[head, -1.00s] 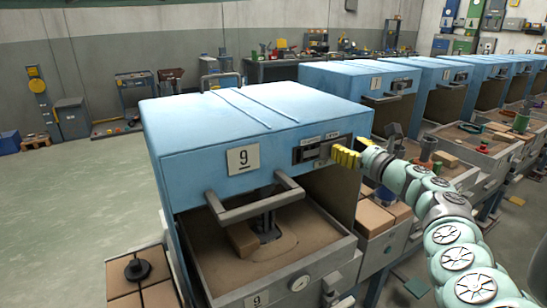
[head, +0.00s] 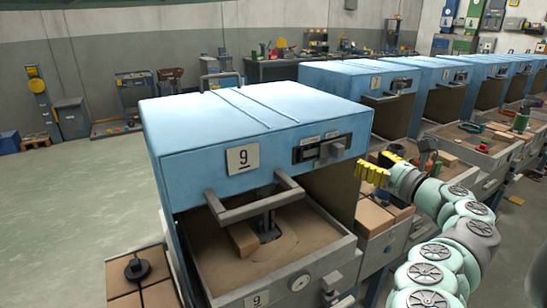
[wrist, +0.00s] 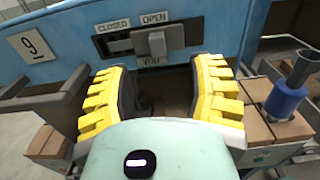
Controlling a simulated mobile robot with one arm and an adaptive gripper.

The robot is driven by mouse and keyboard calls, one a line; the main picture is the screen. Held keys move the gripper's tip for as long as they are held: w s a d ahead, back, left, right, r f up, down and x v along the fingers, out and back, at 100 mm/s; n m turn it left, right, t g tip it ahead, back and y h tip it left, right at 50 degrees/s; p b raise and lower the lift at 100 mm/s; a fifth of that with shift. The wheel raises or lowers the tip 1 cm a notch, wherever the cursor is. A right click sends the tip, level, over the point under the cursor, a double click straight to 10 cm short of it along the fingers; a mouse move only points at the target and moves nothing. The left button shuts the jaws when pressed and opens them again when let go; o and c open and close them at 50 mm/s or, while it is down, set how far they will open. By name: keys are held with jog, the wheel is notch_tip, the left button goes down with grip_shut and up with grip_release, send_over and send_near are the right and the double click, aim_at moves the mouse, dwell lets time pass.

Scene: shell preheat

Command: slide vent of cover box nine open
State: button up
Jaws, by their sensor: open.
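Cover box nine is the blue hood (head: 255,125) with a "9" plate (head: 243,159); the plate also shows in the wrist view (wrist: 32,45). Its vent has a dark slot with a grey slider knob (head: 331,152) at the slot's right end. In the wrist view the knob (wrist: 157,44) sits under the OPEN label (wrist: 155,18), and the dark slot shows to its left under the CLOSED label (wrist: 113,25). My gripper (head: 372,172) has yellow ribbed fingers, spread open and empty. It is right of and below the knob, apart from it.
A grey handle bar (head: 255,203) juts out from the box front above a sand-filled tray (head: 335,262). Brick-like blocks (head: 375,217) stand right of the box. A blue cylinder (wrist: 286,100) stands at right in the wrist view. More blue boxes (head: 345,78) line up behind.

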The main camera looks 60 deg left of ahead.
jog(key=shift+s+d, duration=0.15)
jog(key=shift+d, duration=0.55)
